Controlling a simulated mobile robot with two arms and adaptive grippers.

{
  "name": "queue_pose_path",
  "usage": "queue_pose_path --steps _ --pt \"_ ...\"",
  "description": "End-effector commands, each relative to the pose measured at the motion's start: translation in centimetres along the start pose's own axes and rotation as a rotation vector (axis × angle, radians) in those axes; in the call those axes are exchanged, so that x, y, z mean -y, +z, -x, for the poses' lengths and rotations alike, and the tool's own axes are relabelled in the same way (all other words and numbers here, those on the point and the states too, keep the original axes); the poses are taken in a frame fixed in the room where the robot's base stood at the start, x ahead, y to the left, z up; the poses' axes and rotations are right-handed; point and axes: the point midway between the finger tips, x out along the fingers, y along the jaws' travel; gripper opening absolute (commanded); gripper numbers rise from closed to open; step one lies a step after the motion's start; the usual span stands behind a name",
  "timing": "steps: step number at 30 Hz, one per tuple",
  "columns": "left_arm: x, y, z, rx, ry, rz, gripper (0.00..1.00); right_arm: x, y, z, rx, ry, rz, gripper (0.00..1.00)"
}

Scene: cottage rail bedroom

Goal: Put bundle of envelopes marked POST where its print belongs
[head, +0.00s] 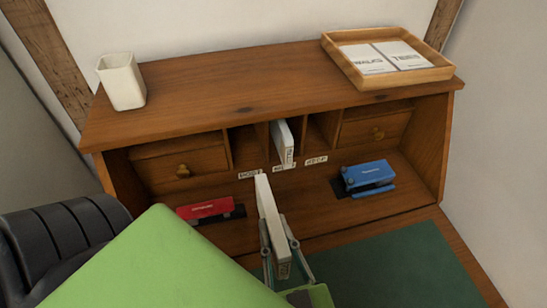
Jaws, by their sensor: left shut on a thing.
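A white bundle of envelopes (270,215) is held upright on its narrow edge, in front of the desk's pigeonholes. My left gripper (279,250) is shut on its near end, one finger on each side. Any print on its broad face is not readable from here. The pigeonholes have small printed labels below: the left label (249,175) and the right label (316,161) are too small to read surely. The middle slot holds another white bundle (283,143); the left slot (246,146) and right slot (322,131) look empty. My right gripper is not in view.
A red stapler (204,209) lies left of the held bundle and a blue hole punch or stapler (368,175) lies right. A wooden tray (447,72) with two cards and a white cup (121,82) stand on top. A green desk mat (405,262) lies in front.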

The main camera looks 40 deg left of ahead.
Motion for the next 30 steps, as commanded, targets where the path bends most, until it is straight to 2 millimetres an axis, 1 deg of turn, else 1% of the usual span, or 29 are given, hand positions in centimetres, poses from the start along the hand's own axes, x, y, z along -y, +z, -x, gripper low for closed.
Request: queue_pose_path --steps 1,3,5,11,18,30 --pt "0.0 -0.1 0.1 0.002 0.001 0.000 0.00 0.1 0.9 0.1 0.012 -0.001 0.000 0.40" --pt "-0.1 -0.1 0.1 0.002 0.002 0.000 0.00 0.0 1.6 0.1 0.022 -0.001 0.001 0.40" --pt "-0.1 0.0 0.0 0.002 0.002 0.000 0.00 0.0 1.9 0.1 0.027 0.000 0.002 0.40" --pt "-0.1 0.3 -0.8 0.002 0.003 -0.001 0.00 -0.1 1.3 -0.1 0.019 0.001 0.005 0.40" --pt "-0.1 0.8 -2.6 0.000 0.003 0.000 0.00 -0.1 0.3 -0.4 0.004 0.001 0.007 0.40" --pt "-0.1 1.7 -5.7 -0.001 0.004 0.000 0.00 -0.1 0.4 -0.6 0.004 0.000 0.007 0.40"
